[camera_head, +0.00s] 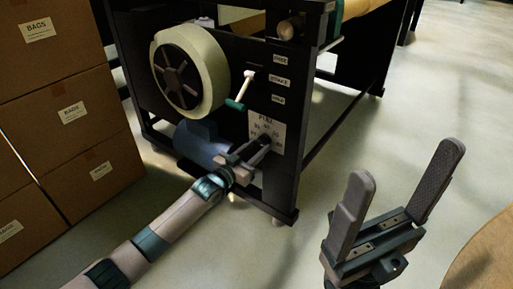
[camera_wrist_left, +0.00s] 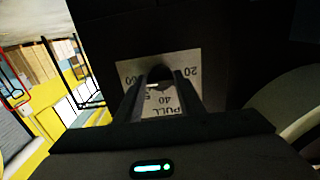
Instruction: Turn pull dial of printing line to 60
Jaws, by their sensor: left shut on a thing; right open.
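The pull dial's white plate (camera_head: 267,128), with black numbers and the word PULL, is on the lower right of the black machine's front panel. My left gripper (camera_head: 262,146) is at this plate and shut on the dark dial knob. The dark knob (camera_wrist_left: 160,75) shows between the fingers of my left gripper (camera_wrist_left: 163,88). The fingers hide part of the scale, and I cannot tell the setting. My right gripper (camera_head: 400,190) is open and empty, apart from the machine.
Above the dial are a pale roll (camera_head: 213,72) on a dark hub, a lever with a green handle (camera_head: 236,104), and small labels (camera_head: 280,82). Cardboard boxes (camera_head: 60,110) are stacked at left. A brown surface (camera_head: 485,255) is at lower right. The floor between is clear.

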